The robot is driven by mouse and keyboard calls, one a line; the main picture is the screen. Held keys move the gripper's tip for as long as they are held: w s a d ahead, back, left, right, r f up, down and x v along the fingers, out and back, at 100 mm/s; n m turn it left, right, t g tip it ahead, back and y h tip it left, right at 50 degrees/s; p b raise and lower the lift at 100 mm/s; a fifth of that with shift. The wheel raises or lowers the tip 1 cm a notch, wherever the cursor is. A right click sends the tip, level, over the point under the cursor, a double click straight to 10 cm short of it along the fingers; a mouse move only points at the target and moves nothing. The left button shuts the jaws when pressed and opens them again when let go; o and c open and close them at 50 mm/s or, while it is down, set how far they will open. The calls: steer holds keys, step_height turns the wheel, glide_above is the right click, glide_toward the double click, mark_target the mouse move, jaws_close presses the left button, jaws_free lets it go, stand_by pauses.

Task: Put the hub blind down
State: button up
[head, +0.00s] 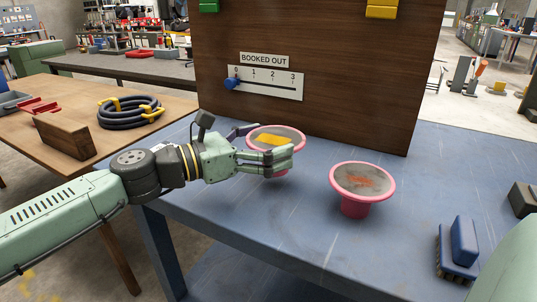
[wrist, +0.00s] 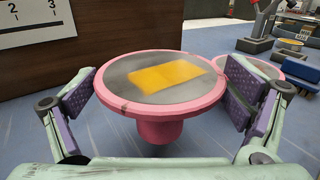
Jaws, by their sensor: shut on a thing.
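A pink hub blind (head: 272,139) with a grey top and a yellow patch is between the fingers of my gripper (head: 277,146), above the blue table. In the wrist view the hub blind (wrist: 150,85) is upright, its wide flange between the two padded fingers (wrist: 168,95) and its narrower stem below. My gripper is shut on the flange. Whether the foot of the stem touches the table cannot be told. A second pink flanged piece (head: 362,182), with an orange-red mark on top, stands upright on the table to the right. It is partly hidden in the wrist view (wrist: 262,68).
The blue table (head: 300,225) is clear in front of both pieces. A brown panel (head: 330,115) with a "BOOKED OUT" label and a numbered slider (head: 265,83) stands behind them. A blue brush (head: 461,250) and a dark block (head: 524,198) lie at the right.

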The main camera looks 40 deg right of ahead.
steer(key=shift+f+p, duration=0.3)
steer(key=shift+f, duration=1.35)
steer(key=shift+f+b, duration=0.25)
steer(key=shift+b, duration=0.1)
steer(key=o, duration=1.6)
steer(key=shift+r+p, duration=0.25)
steer(key=shift+p, duration=0.15)
steer(key=a, duration=0.4)
steer(key=w+a+b, duration=0.1)
steer(key=a, duration=0.3)
steer(key=w+a+b, duration=0.1)
steer(key=a, duration=0.2)
steer(key=shift+w+a+f, duration=0.1)
steer(key=shift+w+a, duration=0.05)
steer(key=shift+a, duration=0.25)
